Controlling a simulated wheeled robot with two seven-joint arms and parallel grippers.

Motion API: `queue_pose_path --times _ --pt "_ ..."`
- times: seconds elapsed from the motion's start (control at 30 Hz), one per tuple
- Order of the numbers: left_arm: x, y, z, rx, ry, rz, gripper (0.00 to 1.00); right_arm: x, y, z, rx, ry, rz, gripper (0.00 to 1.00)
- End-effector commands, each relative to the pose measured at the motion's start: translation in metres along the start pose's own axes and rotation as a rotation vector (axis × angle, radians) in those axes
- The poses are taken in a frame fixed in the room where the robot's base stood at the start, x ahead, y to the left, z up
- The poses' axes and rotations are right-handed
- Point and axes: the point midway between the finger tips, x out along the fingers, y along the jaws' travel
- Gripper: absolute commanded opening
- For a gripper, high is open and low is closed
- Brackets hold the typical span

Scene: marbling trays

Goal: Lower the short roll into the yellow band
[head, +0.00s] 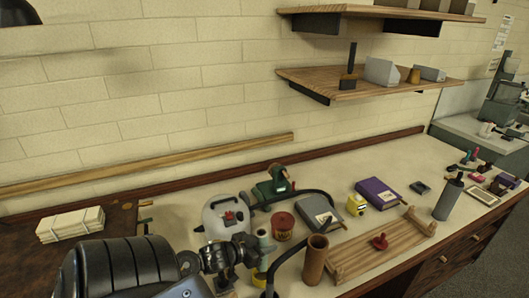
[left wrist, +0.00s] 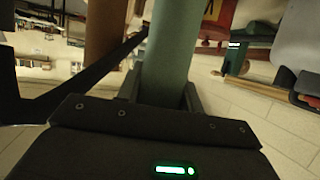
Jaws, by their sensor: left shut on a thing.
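The short roll (head: 263,237) is a grey-green cylinder. My left gripper (head: 258,247) is shut on it, and the roll stands roughly upright in the jaws. In the left wrist view the roll (left wrist: 172,55) rises from between the jaws (left wrist: 165,95). A yellow band (head: 259,279) shows low in the head view, just below the held roll and partly hidden by my gripper. I cannot tell whether the roll's lower end touches it. My right gripper is not in view.
A brown roll (head: 315,260) stands close right of my left gripper, beside a wooden rack (head: 375,252). A red tin (head: 283,225), a white canister (head: 226,217) and a grey book (head: 318,212) stand behind. Dark curved shapes cross nearby.

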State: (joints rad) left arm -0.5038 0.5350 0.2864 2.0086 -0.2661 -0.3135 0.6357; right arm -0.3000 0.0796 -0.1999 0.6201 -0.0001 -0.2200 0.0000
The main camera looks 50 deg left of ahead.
Motion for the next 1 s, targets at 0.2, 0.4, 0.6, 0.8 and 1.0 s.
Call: queue_pose_path --times 0.2,0.4,0.6,0.8,1.0 --pt "0.001 0.0 0.003 0.0 0.0 0.0 0.13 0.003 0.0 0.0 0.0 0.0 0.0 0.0" --pt "0.005 0.0 0.013 0.0 0.001 0.0 0.13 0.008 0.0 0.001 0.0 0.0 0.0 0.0" --pt "0.009 0.0 0.022 -0.001 0.001 0.0 0.13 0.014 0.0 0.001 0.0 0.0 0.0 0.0" --pt "0.01 0.0 0.024 0.0 0.001 0.0 0.13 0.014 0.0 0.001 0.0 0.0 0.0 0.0" --pt "0.01 0.0 0.024 0.0 0.001 0.0 0.13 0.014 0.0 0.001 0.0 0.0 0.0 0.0"
